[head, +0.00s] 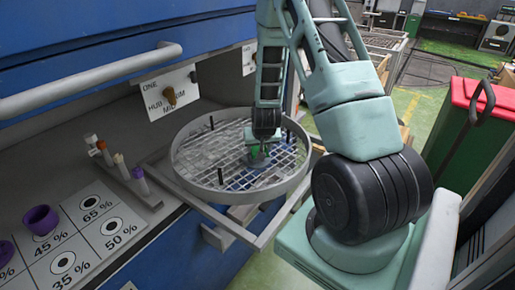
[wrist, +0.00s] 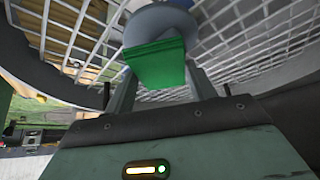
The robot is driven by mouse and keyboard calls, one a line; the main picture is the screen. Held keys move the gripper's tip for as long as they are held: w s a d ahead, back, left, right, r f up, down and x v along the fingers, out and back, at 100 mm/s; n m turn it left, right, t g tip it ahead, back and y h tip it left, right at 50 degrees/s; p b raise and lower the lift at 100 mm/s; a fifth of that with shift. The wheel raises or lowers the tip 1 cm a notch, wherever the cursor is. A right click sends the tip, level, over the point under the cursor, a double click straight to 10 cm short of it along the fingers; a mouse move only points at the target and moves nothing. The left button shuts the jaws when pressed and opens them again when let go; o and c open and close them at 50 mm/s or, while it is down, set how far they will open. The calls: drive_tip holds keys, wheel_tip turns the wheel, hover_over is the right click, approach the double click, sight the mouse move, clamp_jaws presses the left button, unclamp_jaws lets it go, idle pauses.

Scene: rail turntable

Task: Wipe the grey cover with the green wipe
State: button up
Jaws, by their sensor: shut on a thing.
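My gripper (head: 263,139) reaches down over the middle of the round wire-mesh turntable. It is shut on the green wipe (head: 255,151), which also shows between the fingers in the wrist view (wrist: 157,63). A rounded grey piece, apparently the grey cover (wrist: 160,20), lies just beyond the wipe in the wrist view. The wipe overlaps its near edge there; I cannot tell whether they touch. In the head view the cover is small and mostly hidden under the gripper and the wipe.
The turntable's raised grey rim (head: 180,172) and its dark upright pegs (head: 220,177) surround the gripper. To the left, a counter holds a rack of small vials (head: 140,180), a purple cup (head: 40,220) and percentage-marked squares.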

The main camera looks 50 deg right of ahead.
drive_tip(key=shift+d+r, duration=0.1)
drive_tip(key=shift+d, duration=1.55)
drive_tip(key=shift+a, duration=2.5)
drive_tip(key=shift+d+f+b, duration=0.15)
drive_tip(key=shift+d+b, duration=0.2)
drive_tip(key=shift+d, duration=0.9)
drive_tip(key=shift+d+f+b, duration=0.1)
drive_tip(key=shift+d+b, duration=0.25)
drive_tip(key=shift+d, duration=0.9)
wheel_tip(320, 180, up, 8)
drive_tip(key=p, duration=0.5)
drive_tip(key=shift+w+r+p, duration=0.1)
drive_tip(key=shift+r+p, duration=0.05)
drive_tip(key=shift+p, duration=0.25)
